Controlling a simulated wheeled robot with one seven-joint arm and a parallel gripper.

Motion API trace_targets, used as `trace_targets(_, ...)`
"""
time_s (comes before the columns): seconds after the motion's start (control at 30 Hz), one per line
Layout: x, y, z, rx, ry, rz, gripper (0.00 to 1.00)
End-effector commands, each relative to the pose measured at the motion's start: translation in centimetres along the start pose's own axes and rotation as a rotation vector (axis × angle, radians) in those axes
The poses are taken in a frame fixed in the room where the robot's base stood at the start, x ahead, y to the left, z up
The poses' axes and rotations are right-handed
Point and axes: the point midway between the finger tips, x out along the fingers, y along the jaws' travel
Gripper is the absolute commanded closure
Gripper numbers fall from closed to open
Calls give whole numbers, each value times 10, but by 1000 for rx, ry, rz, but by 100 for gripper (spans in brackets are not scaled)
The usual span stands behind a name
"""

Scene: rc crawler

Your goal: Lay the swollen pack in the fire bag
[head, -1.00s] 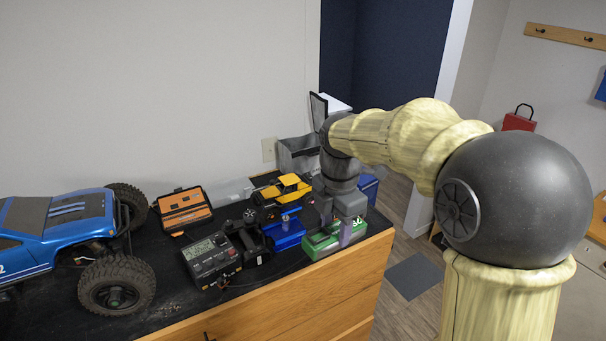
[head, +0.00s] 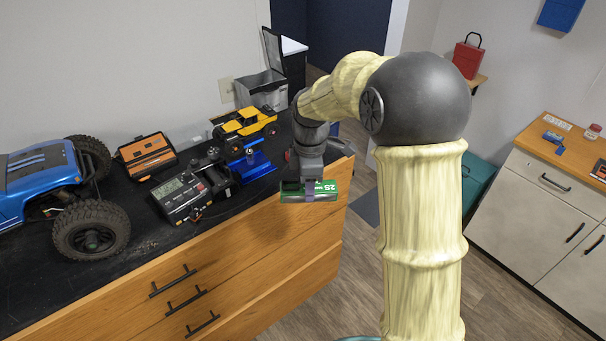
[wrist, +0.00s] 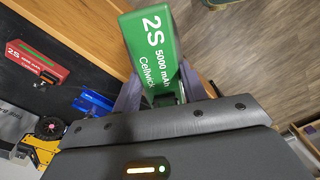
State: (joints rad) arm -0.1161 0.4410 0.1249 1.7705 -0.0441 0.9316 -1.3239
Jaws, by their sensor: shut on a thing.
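A green battery pack marked 2S 5000 mAh (head: 322,191) is in my gripper (head: 309,192), held just off the front right corner of the black-topped bench. In the wrist view the green pack (wrist: 153,45) sits between the fingers; I cannot clearly tell whether it is swollen. My gripper is shut on it. A grey open-topped container (head: 262,92) with a raised dark flap stands at the back right of the bench and looks like the fire bag. Its inside is mostly hidden.
A red 2S pack (wrist: 38,63) lies on the bench. The charger (head: 182,195), blue stand (head: 250,166), yellow crawler (head: 245,124), orange case (head: 146,156) and blue truck (head: 62,190) crowd it. A wood-topped white cabinet (head: 545,200) stands right, across open floor.

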Motion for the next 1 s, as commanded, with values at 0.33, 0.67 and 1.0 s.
trace_targets(0.33, 107, 20, 40, 609, -1, -8, 90)
trace_targets(0.67, 214, 20, 86, 1266, -11, 2, 90)
trace_targets(1.0, 259, 14, 106, 1583, -12, 16, 90)
